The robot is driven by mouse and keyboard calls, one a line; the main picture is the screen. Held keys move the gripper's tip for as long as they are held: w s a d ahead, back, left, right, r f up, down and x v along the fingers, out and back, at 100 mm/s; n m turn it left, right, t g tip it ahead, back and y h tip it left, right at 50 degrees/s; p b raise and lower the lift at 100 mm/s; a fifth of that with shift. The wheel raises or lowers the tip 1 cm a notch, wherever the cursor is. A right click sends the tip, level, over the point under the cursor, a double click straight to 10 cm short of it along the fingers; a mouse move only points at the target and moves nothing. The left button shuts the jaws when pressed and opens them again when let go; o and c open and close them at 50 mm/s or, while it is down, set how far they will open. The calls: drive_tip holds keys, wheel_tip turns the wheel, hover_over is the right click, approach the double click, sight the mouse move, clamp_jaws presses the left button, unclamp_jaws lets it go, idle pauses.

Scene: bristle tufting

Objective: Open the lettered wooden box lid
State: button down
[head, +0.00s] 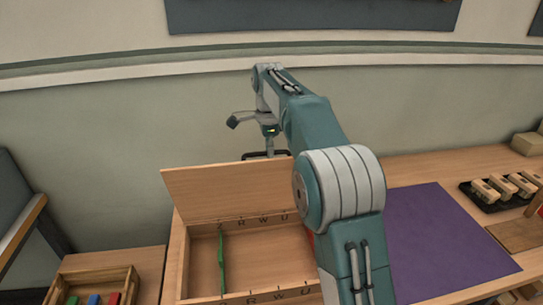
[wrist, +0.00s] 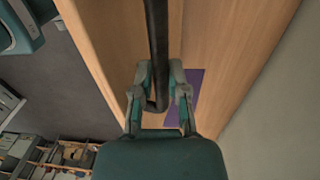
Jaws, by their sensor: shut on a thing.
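The wooden box (head: 182,265) stands open on the table, with letters such as R, W and U along its rims. Its plain wooden lid (head: 215,192) is raised, tilted up at the back edge. A black handle (head: 251,155) shows just above the lid's top edge. My gripper (head: 270,146) is at that handle, partly hidden behind the lid and my arm. In the wrist view my gripper (wrist: 160,98) has its fingers around the dark handle bar (wrist: 157,35), with wood on both sides. A thin green divider (head: 221,260) stands inside the box. My arm hides the box's right end.
A purple mat (head: 445,240) lies right of the box. A black tray (head: 478,199) with wooden blocks is farther right. A small wooden tray (head: 125,283) with coloured pieces stands front left. A chair (head: 30,215) is at the left; the wall is behind.

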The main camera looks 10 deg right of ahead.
drive_tip(key=w, duration=0.6)
drive_tip(key=shift+w, duration=0.2)
drive_tip(key=shift+w+r, duration=0.1)
idle(0.7)
drive_tip(key=c, duration=0.7)
unclamp_jaws()
drive_tip(key=shift+o, duration=0.2)
